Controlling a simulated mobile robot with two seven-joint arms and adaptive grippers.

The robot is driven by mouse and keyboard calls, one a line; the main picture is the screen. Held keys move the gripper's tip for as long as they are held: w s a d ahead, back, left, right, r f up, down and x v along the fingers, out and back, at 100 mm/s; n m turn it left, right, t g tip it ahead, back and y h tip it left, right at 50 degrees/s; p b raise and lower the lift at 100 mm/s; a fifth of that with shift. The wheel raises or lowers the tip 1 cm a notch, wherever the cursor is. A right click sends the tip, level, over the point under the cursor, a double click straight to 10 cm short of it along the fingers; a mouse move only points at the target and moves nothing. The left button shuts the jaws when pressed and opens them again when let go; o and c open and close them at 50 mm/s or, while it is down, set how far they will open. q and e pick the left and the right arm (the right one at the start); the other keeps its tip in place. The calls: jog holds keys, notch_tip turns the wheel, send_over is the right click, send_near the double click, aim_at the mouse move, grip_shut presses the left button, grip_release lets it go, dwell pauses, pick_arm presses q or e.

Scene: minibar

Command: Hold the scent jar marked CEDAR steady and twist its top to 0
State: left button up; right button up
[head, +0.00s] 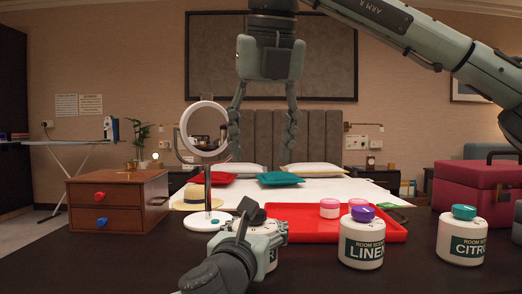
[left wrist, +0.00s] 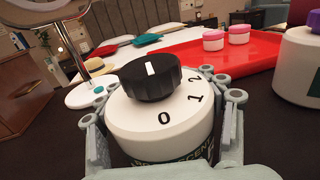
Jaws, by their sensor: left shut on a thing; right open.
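A white jar with a black knob top (left wrist: 150,78) stands between the fingers of my left gripper (left wrist: 163,125) in the left wrist view. The numbers 0, 1 and 2 run around its white shoulder (left wrist: 125,112). A white mark on the knob sits on its far side, away from the 0. The label is mostly cut off, and its name is unreadable. In the head view my left gripper (head: 260,240) is shut on this jar and hides most of it; the black top (head: 251,211) shows above. My right gripper (head: 263,122) hangs open and empty, high above the jar.
The LINEN jar (head: 361,250), purple-topped, and the CITRUS jar (head: 461,245), teal-topped, stand to the right. A red tray (head: 300,222) with two pink-lidded pots lies behind. A ring-light mirror (head: 207,222) stands close left, beside a wooden drawer box (head: 125,187).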

pick_arm(q)
jog(key=o, duration=1.5)
